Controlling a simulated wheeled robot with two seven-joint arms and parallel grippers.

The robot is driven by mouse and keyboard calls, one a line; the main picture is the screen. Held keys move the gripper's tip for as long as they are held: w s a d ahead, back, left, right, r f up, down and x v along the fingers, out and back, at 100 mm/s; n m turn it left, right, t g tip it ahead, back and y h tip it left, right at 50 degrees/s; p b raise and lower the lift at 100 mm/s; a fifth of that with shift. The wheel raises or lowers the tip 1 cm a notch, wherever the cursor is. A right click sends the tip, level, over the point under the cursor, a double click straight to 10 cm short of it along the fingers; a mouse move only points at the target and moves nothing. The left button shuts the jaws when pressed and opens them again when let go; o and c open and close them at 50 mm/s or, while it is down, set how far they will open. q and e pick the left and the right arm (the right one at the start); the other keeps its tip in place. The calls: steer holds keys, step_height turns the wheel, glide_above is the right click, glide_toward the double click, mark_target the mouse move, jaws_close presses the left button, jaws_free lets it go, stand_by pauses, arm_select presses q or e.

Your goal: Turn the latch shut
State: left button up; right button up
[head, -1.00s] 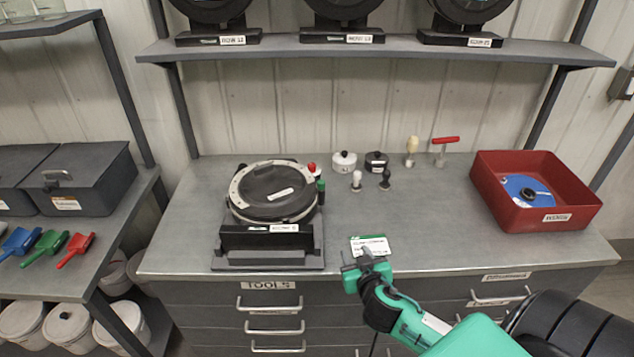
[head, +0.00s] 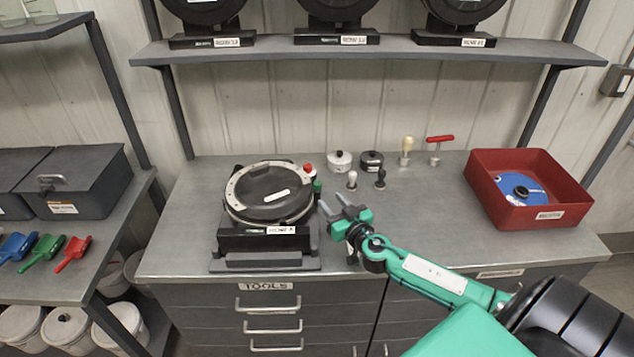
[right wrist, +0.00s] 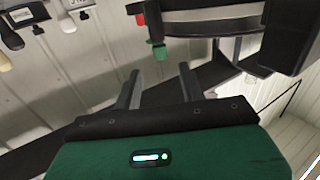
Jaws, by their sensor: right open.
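The seed meter (head: 268,193), a round dark housing with a pale rim, sits on a black stand on the bench. On its right side are a red knob (head: 309,170) and a green knob (head: 317,187); I cannot tell which part is the latch. In the right wrist view the green knob (right wrist: 157,50) hangs just beyond my fingers, with the red knob (right wrist: 140,19) near it. My right gripper (head: 334,206) is open and empty, just right of the meter and apart from the green knob. My left gripper is out of view.
A red bin (head: 560,190) with a blue disc (head: 515,188) is at the right. A shelf (head: 400,47) runs above. The bench between meter and bin is mostly clear.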

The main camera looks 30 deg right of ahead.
mark_target(319, 188)
steer(key=w+p, duration=0.1)
steer(key=w, duration=0.5)
steer(key=w+p, duration=0.1)
steer(key=w, duration=0.2)
steer(key=shift+d+p, duration=0.35)
jaws_close()
